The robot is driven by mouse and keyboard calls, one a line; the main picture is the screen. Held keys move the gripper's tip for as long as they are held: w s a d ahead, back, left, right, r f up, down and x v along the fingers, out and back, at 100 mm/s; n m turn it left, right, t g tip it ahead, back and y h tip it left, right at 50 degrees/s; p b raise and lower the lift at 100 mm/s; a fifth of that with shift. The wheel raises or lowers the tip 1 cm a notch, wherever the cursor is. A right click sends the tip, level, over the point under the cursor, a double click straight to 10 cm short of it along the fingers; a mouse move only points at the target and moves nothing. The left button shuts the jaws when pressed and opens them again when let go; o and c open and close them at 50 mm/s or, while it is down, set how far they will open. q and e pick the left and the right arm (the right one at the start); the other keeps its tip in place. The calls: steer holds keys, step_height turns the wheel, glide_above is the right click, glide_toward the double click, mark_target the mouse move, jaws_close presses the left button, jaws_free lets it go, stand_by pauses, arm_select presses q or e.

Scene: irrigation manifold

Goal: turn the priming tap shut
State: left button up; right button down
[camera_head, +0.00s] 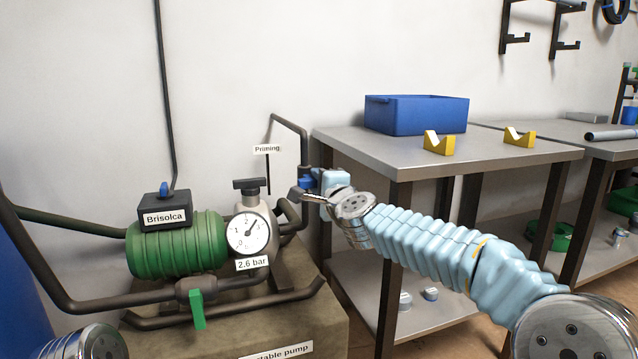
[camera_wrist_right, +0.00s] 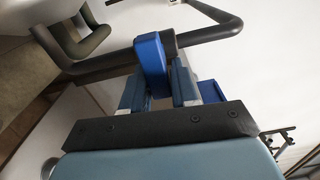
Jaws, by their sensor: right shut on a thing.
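The priming tap has a blue lever (camera_head: 306,182) on the dark pipe, just right of the "Priming" sign (camera_head: 267,149). My right gripper (camera_head: 315,182) reaches it from the right and is shut on the lever; its fingers are partly hidden in the head view. In the right wrist view the blue lever (camera_wrist_right: 152,60) stands between the two fingers of my right gripper (camera_wrist_right: 158,88), crossing the dark pipe (camera_wrist_right: 110,62). The exact angle of the lever to the pipe is hard to tell. My left gripper is out of view.
Left of the tap are the green pump (camera_head: 175,248), a gauge (camera_head: 248,233) labelled 2.6 bar and a green-handled valve (camera_head: 197,308). A grey workbench (camera_head: 370,150) with a blue bin (camera_head: 415,115) and yellow V-blocks stands close behind my right arm.

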steer(key=c, duration=1)
jaws_free()
steer(key=shift+f, duration=0.15)
steer(key=shift+d, duration=0.1)
steer(key=shift+s+d, duration=0.1)
steer(key=shift+s, duration=0.25)
steer(key=b+v, duration=0.1)
steer(key=v, duration=1.2)
